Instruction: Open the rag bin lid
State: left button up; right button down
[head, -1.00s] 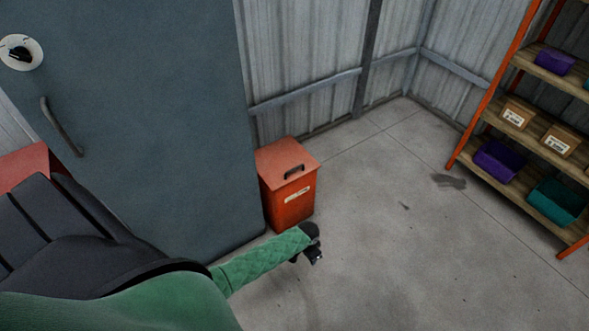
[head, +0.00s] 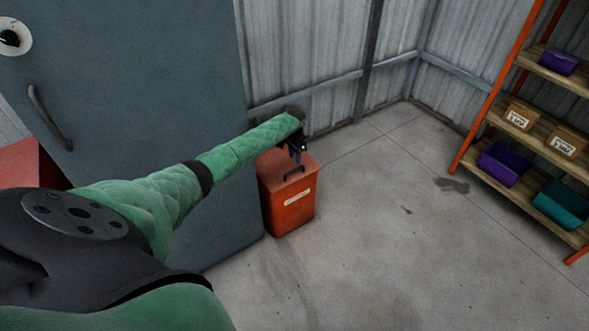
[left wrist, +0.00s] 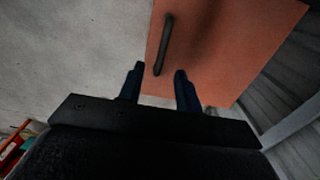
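The orange-red rag bin (head: 290,207) stands on the floor beside the grey cabinet, with its lid (head: 309,165) down. A dark bar handle (head: 294,172) sits on the lid near its front edge. My left gripper (head: 299,154) is over the lid, near the handle in the head view. In the left wrist view the lid (left wrist: 225,50) fills the upper right, and the handle (left wrist: 163,45) lies ahead of the fingers. The left fingers (left wrist: 158,84) are apart with nothing between them. The gap between gripper and handle is hard to judge. My right gripper is not in view.
A tall grey cabinet (head: 130,110) with a bar handle stands left of the bin. Corrugated wall (head: 300,60) is behind it. A shelf rack (head: 530,130) with purple and teal bins and boxes stands at right. The floor (head: 400,250) between is mostly clear.

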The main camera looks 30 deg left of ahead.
pick_arm(q)
jog(key=shift+w+a, duration=0.1)
jog(key=shift+a, duration=0.1)
jog(key=shift+f, duration=3.7)
grip_shut()
